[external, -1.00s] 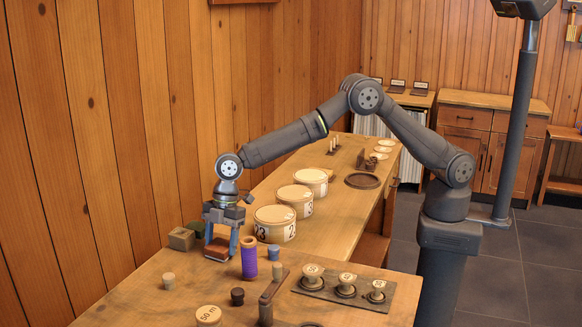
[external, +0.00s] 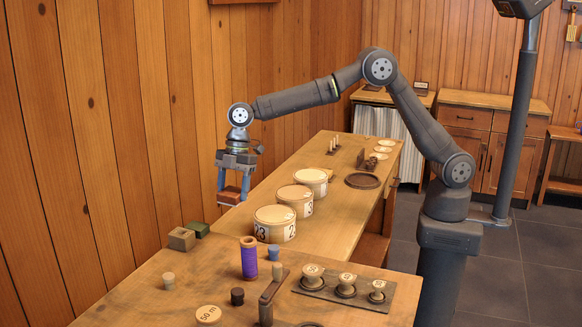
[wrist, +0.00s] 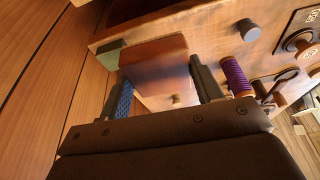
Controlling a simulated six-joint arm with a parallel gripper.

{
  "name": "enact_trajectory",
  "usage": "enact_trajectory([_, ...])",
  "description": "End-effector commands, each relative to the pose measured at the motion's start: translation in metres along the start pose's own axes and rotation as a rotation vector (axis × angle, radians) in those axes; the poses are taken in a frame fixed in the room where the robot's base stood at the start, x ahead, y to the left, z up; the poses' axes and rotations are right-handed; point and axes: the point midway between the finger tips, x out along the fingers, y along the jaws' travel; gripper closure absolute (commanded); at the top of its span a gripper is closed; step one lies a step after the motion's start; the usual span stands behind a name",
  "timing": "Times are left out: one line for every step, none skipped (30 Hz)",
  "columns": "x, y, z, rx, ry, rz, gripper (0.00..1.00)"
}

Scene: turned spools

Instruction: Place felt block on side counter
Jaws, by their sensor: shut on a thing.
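The felt block is a reddish-brown block (external: 230,195), held between the fingers of my gripper (external: 233,190) in the external view. My gripper is shut on it and holds it in the air, left of the round lidded boxes. In the wrist view the block (wrist: 155,62) shows large between the two fingers (wrist: 162,88). Which surface is the side counter is not certain: a long wooden counter (external: 335,180) runs back behind the front worktop (external: 130,300), and a wooden cabinet (external: 480,98) stands at the back right.
A purple spool (external: 249,262) stands upright nearby. Several round boxes (external: 274,229) line the long counter, with a dark ring (external: 362,180) farther back. The plank wall is close on the left.

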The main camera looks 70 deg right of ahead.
Motion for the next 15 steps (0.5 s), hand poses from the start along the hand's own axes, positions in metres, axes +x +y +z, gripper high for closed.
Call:
enact_trajectory([-0.002,0.001,0.002,0.000,0.000,0.000,0.64])
enact_trajectory([-0.003,0.001,0.002,0.000,0.000,0.000,0.64])
enact_trajectory([-0.003,0.001,0.003,0.000,0.000,0.000,0.64])
enact_trajectory([-0.004,0.001,0.003,0.000,0.000,0.000,0.64])
enact_trajectory([-0.004,0.001,0.003,0.000,0.000,0.000,0.64])
enact_trajectory([-0.004,0.001,0.003,0.000,0.000,0.000,0.64])
enact_trajectory([-0.004,0.002,0.004,0.002,0.000,0.001,0.64])
enact_trajectory([-0.004,0.003,0.006,0.006,0.000,0.002,0.64])
enact_trajectory([-0.005,0.005,0.011,0.014,0.000,0.004,0.64])
enact_trajectory([-0.006,0.008,0.015,0.022,0.000,0.007,0.64])
enact_trajectory([-0.008,0.012,0.021,0.033,0.000,0.010,0.64])
enact_trajectory([-0.010,0.017,0.032,0.052,0.000,0.016,0.64])
enact_trajectory([-0.013,0.022,0.042,0.069,0.000,0.020,0.64])
enact_trajectory([-0.015,0.027,0.053,0.088,0.000,0.026,0.64])
enact_trajectory([-0.019,0.035,0.069,0.117,0.000,0.034,0.64])
